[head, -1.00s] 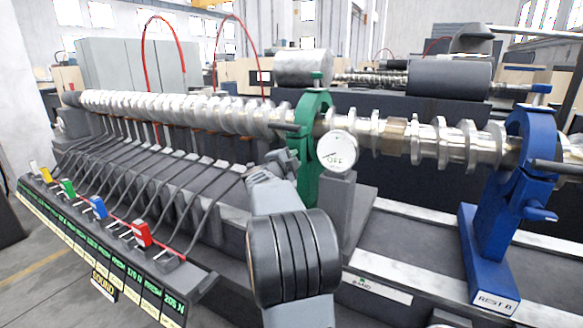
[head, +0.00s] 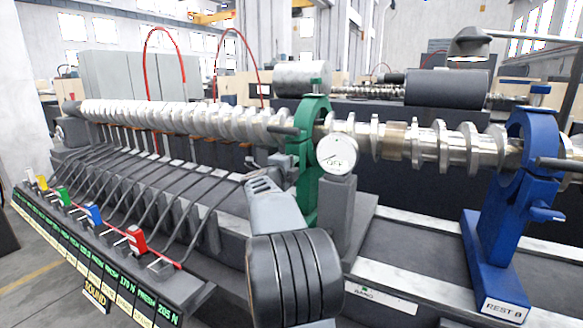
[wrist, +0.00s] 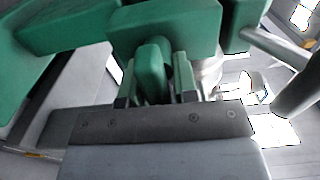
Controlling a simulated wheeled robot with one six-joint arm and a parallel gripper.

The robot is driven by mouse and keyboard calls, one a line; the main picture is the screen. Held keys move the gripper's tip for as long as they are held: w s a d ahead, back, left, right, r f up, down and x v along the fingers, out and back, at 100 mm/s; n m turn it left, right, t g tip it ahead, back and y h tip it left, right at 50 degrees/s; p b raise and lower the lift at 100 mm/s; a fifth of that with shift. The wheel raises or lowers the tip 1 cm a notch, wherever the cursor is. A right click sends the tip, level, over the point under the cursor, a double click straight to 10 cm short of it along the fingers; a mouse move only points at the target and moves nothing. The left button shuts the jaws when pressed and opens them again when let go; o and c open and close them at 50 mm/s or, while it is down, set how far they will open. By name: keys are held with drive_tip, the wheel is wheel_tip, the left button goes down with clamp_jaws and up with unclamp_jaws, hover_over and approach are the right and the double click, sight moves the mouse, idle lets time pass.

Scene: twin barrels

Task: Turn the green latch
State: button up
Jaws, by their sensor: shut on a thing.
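The green rest (head: 312,130) is an upright ring stand around the silver shaft, left of the white OFF dial (head: 337,155). In the wrist view the green latch (wrist: 153,68) is a rounded upright tab below a green block. My gripper (wrist: 156,88) has one finger on each side of this tab and is shut on it. In the head view my gripper (head: 268,165) is at the left side of the green rest, partly hidden by my own wrist. The latch cannot be made out there.
The long lobed shaft (head: 200,115) runs across the bench. A blue rest (head: 500,215) with its own blue latch stands at right. A panel with coloured switches (head: 135,238) and several dark rods are at left. A dark grey bed (head: 420,245) lies at lower right.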

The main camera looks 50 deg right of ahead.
drive_tip(key=shift+f, duration=0.1)
drive_tip(key=o, duration=0.7)
drive_tip(key=shift+a, duration=0.1)
drive_tip(key=v, duration=1.3)
drive_tip(key=shift+s+a+b, duration=0.1)
drive_tip(key=shift+a+b, duration=0.2)
drive_tip(key=shift+a, duration=0.05)
